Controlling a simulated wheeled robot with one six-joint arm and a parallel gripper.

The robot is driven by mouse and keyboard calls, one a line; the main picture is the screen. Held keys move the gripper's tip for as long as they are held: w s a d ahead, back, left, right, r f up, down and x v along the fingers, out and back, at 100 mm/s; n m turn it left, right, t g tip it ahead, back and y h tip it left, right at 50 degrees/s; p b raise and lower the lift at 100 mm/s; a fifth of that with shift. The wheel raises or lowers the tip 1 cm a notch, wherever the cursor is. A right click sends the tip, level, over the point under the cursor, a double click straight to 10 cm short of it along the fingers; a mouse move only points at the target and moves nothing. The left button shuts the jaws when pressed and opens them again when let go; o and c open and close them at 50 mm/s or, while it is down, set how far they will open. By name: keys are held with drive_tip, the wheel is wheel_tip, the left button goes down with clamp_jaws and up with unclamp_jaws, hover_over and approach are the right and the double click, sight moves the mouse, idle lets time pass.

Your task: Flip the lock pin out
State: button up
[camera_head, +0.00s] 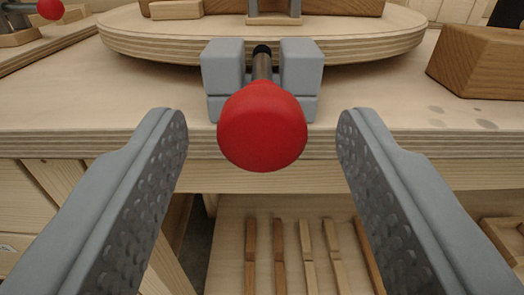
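The lock pin shows as a red ball knob (262,127) on a dark metal rod (262,66). The rod runs back between two grey blocks (222,78) at the front edge of the table, and the knob points toward the camera. My gripper (262,135) is open and empty. Its two grey fingers with dimpled pads stand to the left and right of the knob, with clear gaps on both sides. The rod's far end meets the rim of the round wooden plate (160,50); how it engages there is hidden.
The wooden table (400,112) has a plywood front edge. A wooden block (480,62) sits at the right. Another red knob (50,8) shows at the upper left. Wooden pieces stand on the round plate. Below, several wooden slats (308,255) lie on a lower shelf.

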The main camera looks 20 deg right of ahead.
drive_tip(key=v, duration=1.7)
drive_tip(key=shift+s, duration=0.15)
wheel_tip(320, 180, up, 8)
drive_tip(key=s+n+t+y, duration=0.1)
drive_tip(key=s+y, duration=0.1)
drive_tip(key=y, duration=0.1)
drive_tip(key=s+d+r+n+y, duration=0.1)
drive_tip(key=s+d+r, duration=0.2)
drive_tip(key=s+r, duration=0.3)
drive_tip(key=s+d+r+n+y, duration=0.1)
drive_tip(key=s+d+r, duration=0.2)
drive_tip(key=s+r, duration=0.3)
drive_tip(key=s, duration=0.4)
drive_tip(key=shift+s+r+n+g+y, duration=0.2)
drive_tip(key=shift+n+g+y, duration=0.1)
drive_tip(key=shift+g, duration=0.1)
drive_tip(key=shift+d, duration=0.1)
